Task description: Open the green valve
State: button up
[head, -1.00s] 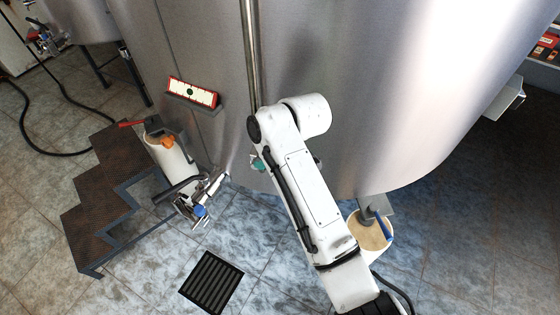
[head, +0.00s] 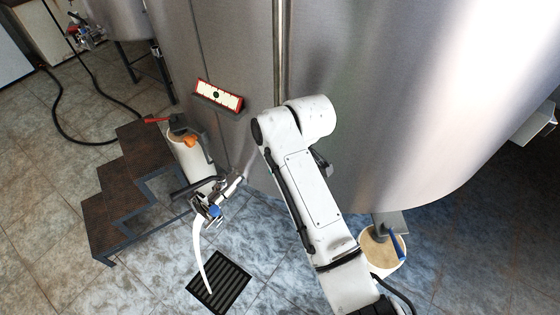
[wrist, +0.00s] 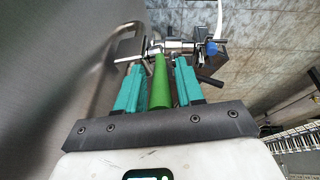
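The green valve handle (wrist: 161,85) stands upright in the wrist view, between the two teal fingers of my gripper (wrist: 160,68). A narrow gap shows on each side of it, so the fingers are around it, not clamped. Beyond the fingertips is the metal valve (wrist: 175,46) on the tank outlet. In the head view the valve (head: 207,205) sits low on the tank wall, left of my arm. A white stream (head: 199,250) runs from it down to the floor drain; it also shows in the wrist view (wrist: 219,18). My gripper and the green handle are hidden in the head view.
The steel tank (head: 370,90) fills the back. Dark steps (head: 125,195) and a white container (head: 190,152) stand left of the valve. A floor drain (head: 232,286) lies below. A bucket (head: 383,255) with a blue-handled tool is at right.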

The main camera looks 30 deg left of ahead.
jog(key=shift+o, duration=0.9)
jog(key=b+v, duration=0.1)
jog(key=v, duration=0.9)
jog(key=shift+r, duration=0.4)
jog(key=shift+d, duration=0.1)
jog(key=s+d+f+m, duration=0.35)
jog(key=d+f, duration=0.25)
jog(key=d, duration=0.3)
jog(key=s+d+f+m, duration=0.2)
jog(key=d+f+m, duration=0.3)
jog(key=d, duration=0.4)
jog(key=s+d+f+m, duration=0.3)
jog(key=d+f, duration=0.4)
jog(key=d, duration=0.2)
jog(key=s+d+f+m+h, duration=0.1)
jog(key=s+d+m, duration=0.3)
jog(key=s+d, duration=0.6)
jog(key=s+d+f+m+h, duration=0.2)
jog(key=s+d+m+h, duration=0.1)
jog(key=s+d, duration=0.7)
jog(key=shift+s+d+f+m, duration=0.3)
jog(key=shift+d+f+m, duration=0.05)
jog(key=shift+d+m, duration=0.3)
